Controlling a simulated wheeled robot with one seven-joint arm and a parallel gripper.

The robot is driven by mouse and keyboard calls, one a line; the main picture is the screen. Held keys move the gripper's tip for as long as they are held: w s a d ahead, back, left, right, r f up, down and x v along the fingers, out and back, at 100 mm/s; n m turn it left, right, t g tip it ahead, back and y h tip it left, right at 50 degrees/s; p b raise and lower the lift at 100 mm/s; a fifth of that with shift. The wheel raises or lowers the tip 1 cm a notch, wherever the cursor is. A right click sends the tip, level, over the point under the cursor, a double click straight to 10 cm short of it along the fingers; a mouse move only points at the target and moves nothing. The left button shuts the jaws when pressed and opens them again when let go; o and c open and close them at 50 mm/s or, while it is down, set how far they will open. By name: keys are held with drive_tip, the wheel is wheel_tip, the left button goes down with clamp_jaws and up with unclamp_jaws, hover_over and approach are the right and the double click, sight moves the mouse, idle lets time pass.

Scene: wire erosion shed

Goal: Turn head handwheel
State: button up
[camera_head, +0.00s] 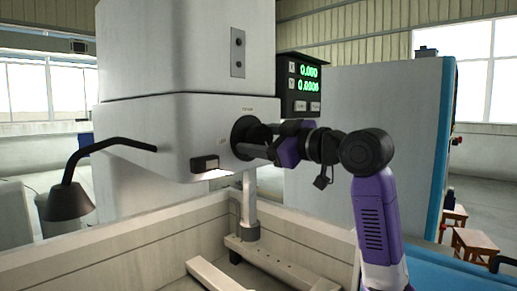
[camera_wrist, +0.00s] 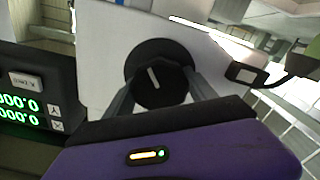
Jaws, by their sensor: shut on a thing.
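The head handwheel (camera_wrist: 158,75) is a round black knob with a scalloped rim and a white pointer line, on the side of the white machine head (camera_head: 185,125). In the head view the handwheel (camera_head: 244,133) is partly hidden behind my gripper (camera_head: 265,143). In the wrist view my gripper (camera_wrist: 162,95) has one finger on each side of the knob, shut on its rim. The white pointer line is tilted slightly from upright in the wrist view.
A readout box (camera_head: 303,85) with green digits stands close behind my gripper. A black lamp (camera_head: 70,195) hangs on a bent arm at the left. A small black box (camera_head: 205,163) sits low on the head. A tank wall (camera_head: 120,250) lies below.

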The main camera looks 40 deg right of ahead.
drive_tip(key=n+b, duration=0.4)
drive_tip(key=n, duration=0.3)
drive_tip(key=shift+f+b, duration=0.2)
drive_tip(key=shift+b, duration=0.2)
drive_tip(key=n+b, duration=0.2)
drive_tip(key=n, duration=0.2)
drive_tip(key=shift+a+n+b, duration=0.1)
drive_tip(key=shift+n+b, duration=0.55)
drive_tip(key=shift+n, duration=0.95)
drive_tip(key=o, duration=1.4)
drive_tip(key=shift+s, duration=0.15)
